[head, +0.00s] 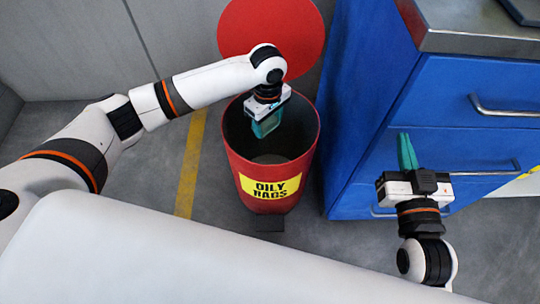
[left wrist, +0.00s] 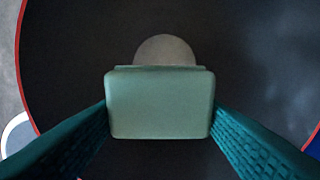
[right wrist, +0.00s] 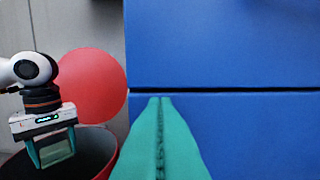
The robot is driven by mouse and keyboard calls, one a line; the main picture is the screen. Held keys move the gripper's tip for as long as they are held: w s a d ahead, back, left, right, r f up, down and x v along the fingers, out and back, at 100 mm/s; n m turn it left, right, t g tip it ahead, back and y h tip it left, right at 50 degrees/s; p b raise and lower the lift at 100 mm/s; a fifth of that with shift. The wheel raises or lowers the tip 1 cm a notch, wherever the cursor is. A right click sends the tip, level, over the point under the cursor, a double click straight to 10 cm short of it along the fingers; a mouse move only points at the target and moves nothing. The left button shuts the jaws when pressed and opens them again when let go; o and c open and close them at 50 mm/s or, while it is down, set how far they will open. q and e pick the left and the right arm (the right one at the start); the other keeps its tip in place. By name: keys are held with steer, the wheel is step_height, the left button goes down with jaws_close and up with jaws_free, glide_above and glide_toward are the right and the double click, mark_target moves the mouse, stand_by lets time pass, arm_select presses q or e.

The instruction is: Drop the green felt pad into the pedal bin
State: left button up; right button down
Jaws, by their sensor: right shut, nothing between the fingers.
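The green felt pad (left wrist: 160,104) is a pale green block held between the two teal fingers of my left gripper (head: 266,126). Both fingers touch its sides in the left wrist view. The red pedal bin (head: 275,188) stands open, with a yellow "OILY RAGS" label and its round red lid (head: 270,35) raised behind. My left gripper points down into the bin's mouth, with the pad over the dark inside. The left gripper also shows in the right wrist view (right wrist: 55,148). My right gripper (head: 407,150) is shut and empty, in front of the blue drawers.
A blue drawer cabinet (head: 360,110) with metal handles and a grey top (head: 485,38) stands right of the bin. A grey round patch (left wrist: 166,50) shows down inside the bin. A yellow floor line (head: 190,165) runs left of the bin. Grey wall panels stand behind.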

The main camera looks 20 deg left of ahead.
arm_select(q)
steer(key=o, duration=0.5)
steer(key=shift+o, duration=0.2)
steer(key=shift+r, duration=0.15)
steer(key=shift+r, duration=0.25)
step_height(320, 180, up, 6)
steer(key=p, duration=0.2)
steer(key=shift+f+p, duration=0.15)
steer(key=shift+p, duration=0.2)
step_height(320, 180, up, 6)
steer(key=shift+f+p, duration=0.25)
steer(key=shift+p, duration=0.65)
arm_select(e)
steer(key=s+d+f+g+h, duration=0.3)
steer(key=s+d+f+g, duration=0.2)
steer(key=s+f+g, duration=0.5)
step_height(320, 180, down, 3)
steer(key=shift+s+r+m+g, duration=0.1)
steer(key=shift+s+m+g, duration=0.25)
steer(key=shift+g, duration=0.55)
